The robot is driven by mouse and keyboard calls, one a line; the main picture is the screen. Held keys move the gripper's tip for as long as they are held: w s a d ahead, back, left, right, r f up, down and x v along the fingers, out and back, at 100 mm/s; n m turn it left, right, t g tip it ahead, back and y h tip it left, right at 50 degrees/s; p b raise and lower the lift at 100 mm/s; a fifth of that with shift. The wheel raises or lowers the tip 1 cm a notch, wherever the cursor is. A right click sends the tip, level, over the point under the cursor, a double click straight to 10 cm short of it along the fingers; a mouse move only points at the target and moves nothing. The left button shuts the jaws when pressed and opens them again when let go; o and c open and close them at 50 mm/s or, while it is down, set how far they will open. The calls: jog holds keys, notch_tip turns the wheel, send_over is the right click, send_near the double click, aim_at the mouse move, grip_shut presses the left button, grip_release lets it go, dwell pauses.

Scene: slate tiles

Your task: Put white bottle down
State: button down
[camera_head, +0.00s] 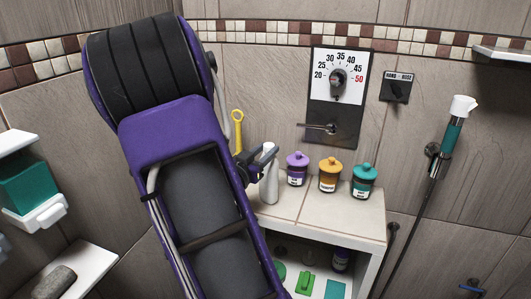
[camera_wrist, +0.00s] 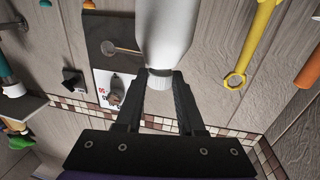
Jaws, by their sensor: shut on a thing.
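The white bottle (camera_head: 269,185) is upright at the left end of the tiled counter top, left of the purple jar. I cannot tell whether its base touches the surface. My gripper (camera_head: 262,160) is shut on the bottle near its top. In the wrist view the white bottle (camera_wrist: 165,30) fills the top middle, and my gripper (camera_wrist: 162,78) has its two black fingers on either side of the bottle's narrow neck. My purple arm hides the counter's left part in the head view.
The tiled counter (camera_head: 335,215) holds a purple jar (camera_head: 297,170), an orange jar (camera_head: 330,176) and a teal jar (camera_head: 364,181). A yellow wrench-like tool (camera_head: 238,130) hangs on the wall behind. A dial panel (camera_head: 337,95) is above. Bare counter shows in front of the jars.

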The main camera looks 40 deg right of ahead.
jog(key=shift+f, duration=0.15)
jog(key=c, duration=0.5)
grip_release()
jog(key=shift+r, duration=0.35)
jog(key=p+v, duration=0.1)
jog(key=v, duration=1.1)
